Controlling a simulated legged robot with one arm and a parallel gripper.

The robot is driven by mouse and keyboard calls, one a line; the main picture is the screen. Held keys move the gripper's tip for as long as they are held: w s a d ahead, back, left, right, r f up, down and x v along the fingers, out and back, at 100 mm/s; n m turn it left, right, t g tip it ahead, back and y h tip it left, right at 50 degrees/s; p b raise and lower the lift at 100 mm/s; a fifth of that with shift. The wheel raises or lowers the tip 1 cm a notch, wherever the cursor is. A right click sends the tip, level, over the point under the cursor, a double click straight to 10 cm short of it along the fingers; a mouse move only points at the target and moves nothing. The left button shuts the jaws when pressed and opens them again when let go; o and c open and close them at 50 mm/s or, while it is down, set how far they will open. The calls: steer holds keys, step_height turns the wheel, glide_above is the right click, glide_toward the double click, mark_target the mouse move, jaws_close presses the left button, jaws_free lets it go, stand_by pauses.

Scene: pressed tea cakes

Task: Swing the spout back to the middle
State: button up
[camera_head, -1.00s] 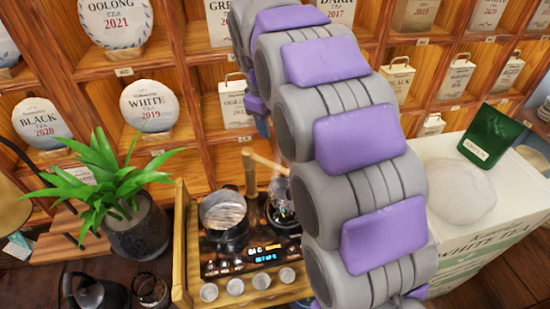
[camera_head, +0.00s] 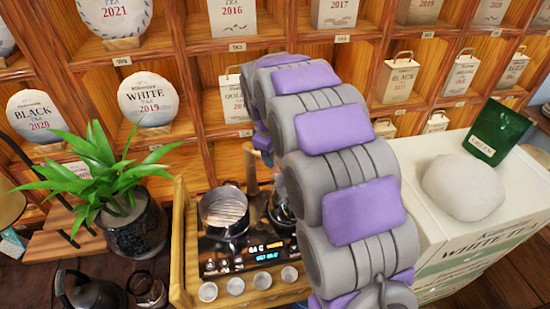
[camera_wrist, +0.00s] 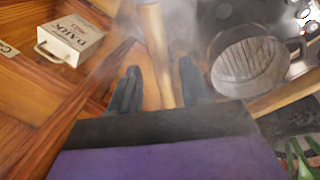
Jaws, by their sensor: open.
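The wooden spout (camera_wrist: 153,45) runs lengthwise between the two dark fingers of my gripper (camera_wrist: 158,75) in the wrist view. The fingers are open, with a visible gap on either side of the wood; I cannot tell their height relative to it. In the head view, a wooden upright of the spout (camera_head: 250,168) stands behind the tea stove, and its upper part is partly covered by my arm. The metal pot (camera_head: 225,209) sits on the stove's left side, and it also shows in the wrist view (camera_wrist: 246,62). My gripper is hidden in the head view.
The wooden stove tray (camera_head: 178,245) holds several small cups. A potted plant (camera_head: 135,228) stands at its left. A white tea box (camera_head: 450,229) with a pale lump and green packet is at right. Shelves of tea cakes (camera_head: 150,100) rise behind. Steam blurs the wrist view.

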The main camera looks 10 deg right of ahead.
steer(key=shift+a+f, duration=0.35)
steer(key=shift+f, duration=0.2)
steer(key=shift+d, duration=0.6)
steer(key=shift+c, duration=1.2)
steer(key=shift+a, duration=0.25)
jaws_close()
